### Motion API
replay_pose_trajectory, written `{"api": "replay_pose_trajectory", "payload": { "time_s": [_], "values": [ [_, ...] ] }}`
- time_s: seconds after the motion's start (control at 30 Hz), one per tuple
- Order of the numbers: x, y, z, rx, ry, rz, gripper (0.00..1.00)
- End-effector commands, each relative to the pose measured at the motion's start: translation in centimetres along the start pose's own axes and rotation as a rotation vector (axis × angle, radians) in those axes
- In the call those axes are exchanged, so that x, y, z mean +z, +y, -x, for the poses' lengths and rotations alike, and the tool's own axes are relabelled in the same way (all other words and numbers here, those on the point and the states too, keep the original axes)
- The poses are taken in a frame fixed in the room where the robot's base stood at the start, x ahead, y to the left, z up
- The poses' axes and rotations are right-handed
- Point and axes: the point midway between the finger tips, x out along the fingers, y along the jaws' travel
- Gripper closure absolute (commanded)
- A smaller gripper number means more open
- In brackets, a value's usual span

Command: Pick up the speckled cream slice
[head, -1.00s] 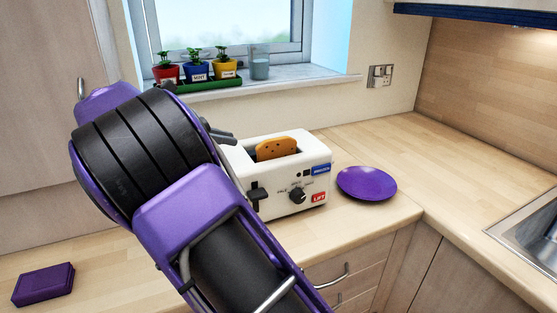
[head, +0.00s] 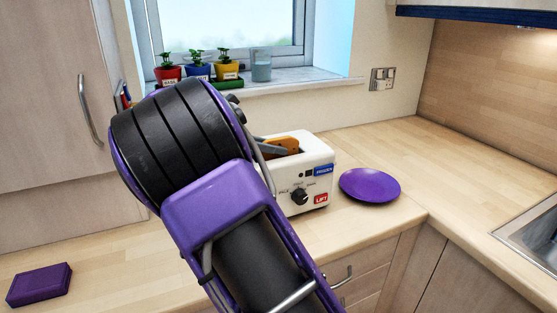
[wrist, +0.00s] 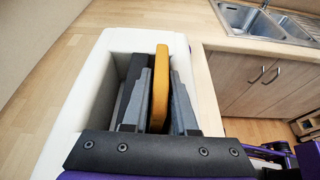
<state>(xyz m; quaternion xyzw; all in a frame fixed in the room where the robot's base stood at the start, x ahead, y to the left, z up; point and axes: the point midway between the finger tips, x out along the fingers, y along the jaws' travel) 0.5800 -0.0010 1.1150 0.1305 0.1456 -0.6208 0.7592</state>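An orange-brown slice with dark specks stood in the toaster's slot in the earlier head view; now my gripper partly hides the slice (head: 284,143) there. I see no cream-coloured slice. In the wrist view the slice (wrist: 160,84) stands upright on edge, between the two grey fingers of my gripper (wrist: 159,102). The fingers straddle it, with a narrow gap visible on the right side, so the gripper looks open. The white toaster (head: 316,153) holds the slice; its rim (wrist: 91,100) surrounds the fingers in the wrist view. The slice's lower part is hidden.
A purple plate (head: 370,185) lies right of the toaster. A purple box (head: 39,285) lies on the counter at left. Potted plants (head: 197,68) and a glass (head: 261,64) stand on the windowsill behind. A sink (head: 535,235) is at right. The counter beyond the plate is clear.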

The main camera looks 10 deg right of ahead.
Motion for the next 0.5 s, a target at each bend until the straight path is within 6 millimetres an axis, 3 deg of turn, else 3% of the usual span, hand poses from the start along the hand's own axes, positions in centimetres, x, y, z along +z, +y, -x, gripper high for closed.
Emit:
{"api": "replay_pose_trajectory", "payload": {
  "time_s": [0.17,0.3,0.5],
  "values": [
    [0.0,0.0,0.02,0.0,0.0,0.001,0.76],
    [-0.01,0.0,0.03,0.0,0.0,0.001,1.0],
    [-0.02,0.0,0.05,0.0,0.0,0.001,1.0]
  ]
}}
